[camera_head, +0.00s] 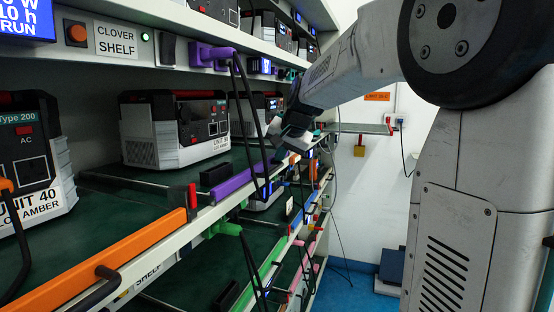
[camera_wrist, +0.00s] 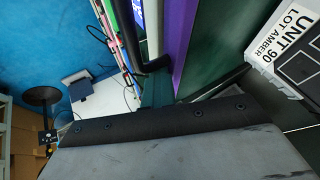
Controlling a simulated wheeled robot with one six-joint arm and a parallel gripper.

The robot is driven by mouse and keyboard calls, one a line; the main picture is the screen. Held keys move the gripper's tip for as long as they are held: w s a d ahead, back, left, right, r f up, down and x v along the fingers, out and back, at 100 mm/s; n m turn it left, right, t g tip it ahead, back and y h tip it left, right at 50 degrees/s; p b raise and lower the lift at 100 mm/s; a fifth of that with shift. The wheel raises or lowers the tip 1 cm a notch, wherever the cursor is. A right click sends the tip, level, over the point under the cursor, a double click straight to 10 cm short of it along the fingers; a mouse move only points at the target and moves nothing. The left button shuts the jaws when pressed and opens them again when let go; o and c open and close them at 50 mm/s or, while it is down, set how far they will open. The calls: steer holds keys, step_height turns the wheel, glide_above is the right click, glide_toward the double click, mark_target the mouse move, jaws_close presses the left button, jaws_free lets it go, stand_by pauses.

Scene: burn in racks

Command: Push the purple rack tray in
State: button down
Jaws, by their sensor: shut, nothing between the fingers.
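The purple rack tray shows its purple front edge (camera_head: 236,181) in the middle of the rack in the head view, with a dark green deck behind it. A boxy unit (camera_head: 172,132) stands on the green deck at this level. In the wrist view the purple edge (camera_wrist: 179,42) runs down from the top, and a unit labelled UNIT 90 LOT AMBER (camera_wrist: 276,40) is at its right. My gripper (camera_head: 284,141) is shut and empty near the far end of the purple edge. I cannot tell whether it touches the tray, nor how far out the tray stands.
An orange-edged tray (camera_head: 115,258) with UNIT 40 (camera_head: 40,203) is nearer at left. A green-edged tray (camera_head: 268,265) lies below. Another purple piece (camera_head: 210,55) with black bars hangs above. A wall shelf (camera_head: 360,128) is beyond; blue floor (camera_head: 345,284) is open below.

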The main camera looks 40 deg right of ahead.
steer(key=shift+w+r, duration=0.1)
steer(key=shift+w, duration=0.05)
steer(key=s+d+r, duration=0.1)
steer(key=s+r, duration=0.7)
steer(key=s, duration=0.1)
steer(key=shift+s+d, duration=0.35)
steer(key=shift+f, duration=0.15)
stand_by(0.4)
